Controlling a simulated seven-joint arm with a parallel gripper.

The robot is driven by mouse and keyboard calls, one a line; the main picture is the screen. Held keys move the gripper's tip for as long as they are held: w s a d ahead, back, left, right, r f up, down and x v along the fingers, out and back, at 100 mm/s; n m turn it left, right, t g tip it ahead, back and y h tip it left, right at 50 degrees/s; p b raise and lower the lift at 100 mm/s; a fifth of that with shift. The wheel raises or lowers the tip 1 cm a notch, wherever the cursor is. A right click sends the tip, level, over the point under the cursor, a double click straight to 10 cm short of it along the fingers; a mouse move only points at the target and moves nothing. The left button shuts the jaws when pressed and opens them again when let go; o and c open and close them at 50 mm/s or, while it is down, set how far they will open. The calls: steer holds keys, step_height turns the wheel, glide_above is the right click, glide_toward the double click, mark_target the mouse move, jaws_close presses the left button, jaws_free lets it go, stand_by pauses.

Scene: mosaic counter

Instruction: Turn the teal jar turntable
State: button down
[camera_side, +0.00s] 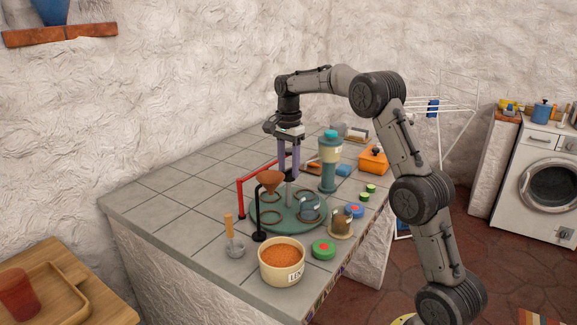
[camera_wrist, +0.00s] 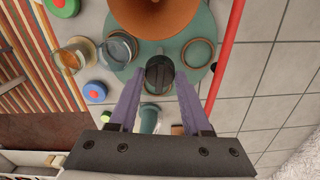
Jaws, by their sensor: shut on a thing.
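The teal turntable (camera_side: 290,225) is a round disc on the tiled counter with ring-shaped seats and a central post (camera_side: 289,194). A glass jar (camera_side: 309,207) stands on its right side; it also shows in the wrist view (camera_wrist: 116,48). My gripper (camera_side: 289,178) points down above the disc's centre. In the wrist view its purple fingers (camera_wrist: 160,76) are shut on the dark knob (camera_wrist: 159,70) of the post. The fingers partly hide the disc there.
A copper funnel (camera_side: 269,181) on a black stand hangs over the disc's front left. A red rail (camera_side: 241,195) runs behind it. A jar with brown contents (camera_side: 341,222), a tub of orange grains (camera_side: 282,255) and a tall teal-lidded dispenser (camera_side: 329,165) stand close by. The counter's left is clear.

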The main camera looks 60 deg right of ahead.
steer(key=shift+m, duration=6)
steer(key=shift+r+m, duration=0.1)
steer(key=shift+m, duration=2)
steer(key=shift+c, duration=1.7)
jaws_free()
